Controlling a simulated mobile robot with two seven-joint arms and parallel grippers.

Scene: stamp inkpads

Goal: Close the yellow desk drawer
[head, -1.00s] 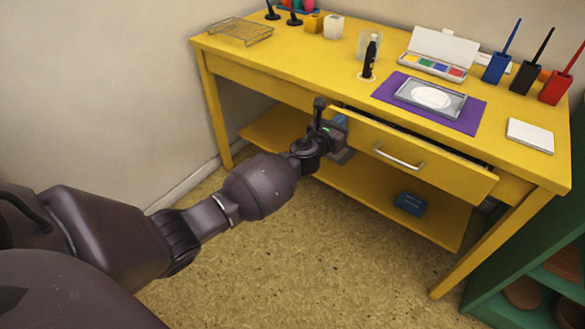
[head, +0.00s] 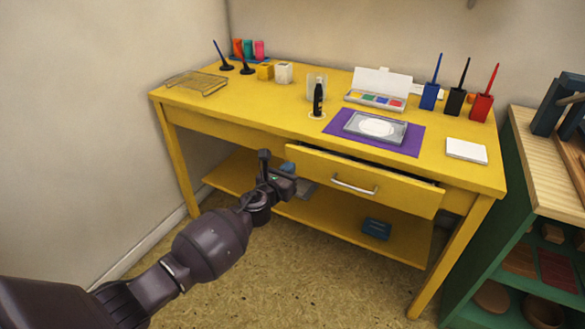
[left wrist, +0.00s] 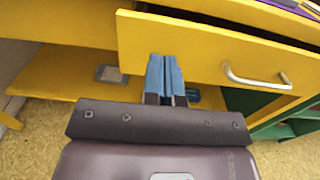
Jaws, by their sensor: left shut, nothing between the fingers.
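The yellow desk (head: 215,112) stands against the wall. Its yellow drawer (head: 405,196) is pulled partly out, with a dark gap along its top edge and a silver handle (head: 354,184) on its front. The drawer front also shows in the left wrist view (left wrist: 185,48), with the handle (left wrist: 257,78) to the right. My left gripper (left wrist: 166,66) is shut and empty, its blue fingertips in front of the drawer front's left part. In the head view the left gripper (head: 290,172) is near the drawer's left end. I cannot tell whether it touches. My right gripper is not in view.
On the desktop are a purple mat (head: 402,146) with a tray, a black bottle (head: 318,98), a paint box, brush holders and a white pad (head: 466,151). A lower shelf (head: 330,230) holds a blue box (head: 376,228). A green shelf unit (head: 485,262) stands at the right.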

